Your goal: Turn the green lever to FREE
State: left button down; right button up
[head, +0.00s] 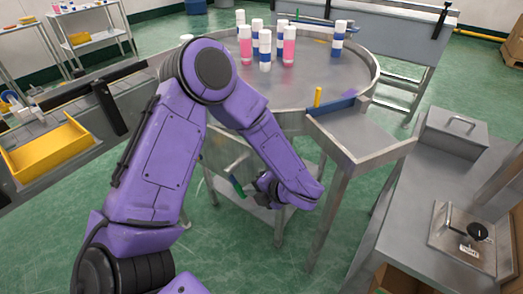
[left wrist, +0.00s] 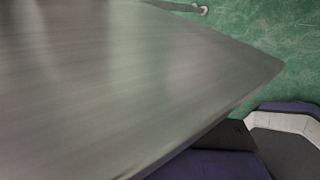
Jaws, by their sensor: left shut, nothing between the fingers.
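The green lever (head: 237,186) shows as a small green bar below the rim of the round metal table (head: 300,92), in the head view. It is tilted, and no FREE marking can be read. My left gripper (head: 262,184) is just right of the lever, low beside the table; it is shut and empty. Whether it touches the lever cannot be told. The left wrist view is filled mostly by a plain grey metal surface (left wrist: 110,80), and the lever does not show there. My right gripper is not in view.
Several white, blue and pink cans (head: 289,48) stand on the round table. A metal chute (head: 355,132) with a blue bar and yellow peg (head: 317,97) adjoins its right side. A yellow tray (head: 48,150) is at left. A steel bench (head: 430,215) stands at right. Green floor lies open between.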

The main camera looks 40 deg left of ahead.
aim_at(242, 194)
pick_arm(q)
jog(key=shift+s+a+f+b, duration=0.3)
jog(key=shift+s+a+f, duration=0.05)
jog(key=shift+s+a, duration=0.35)
jog(key=shift+a+f+y+b, duration=0.15)
jog(key=shift+f+y+b, duration=0.2)
jog(key=shift+y, duration=0.25)
jog(key=shift+w+f+y+b, duration=0.3)
jog(key=shift+f+y+b, duration=0.3)
jog(key=shift+y, duration=0.3)
jog(key=shift+a+f+y+b, duration=0.1)
jog(key=shift+a+y+b, duration=0.1)
jog(key=shift+y+b, duration=0.25)
jog(key=shift+s+a+f+y+b, duration=0.15)
jog(key=shift+a+f+y+b, duration=0.15)
jog(key=shift+a+y+b, duration=0.3)
jog(key=shift+a+f+g+y+b, duration=0.15)
jog(key=shift+a+y+b, duration=0.1)
jog(key=shift+y+b, duration=0.25)
jog(key=shift+a+f+g+y+b, duration=0.15)
jog(key=shift+a+y+b, duration=0.15)
jog(key=shift+y, duration=0.35)
jog(key=shift+r, duration=0.1)
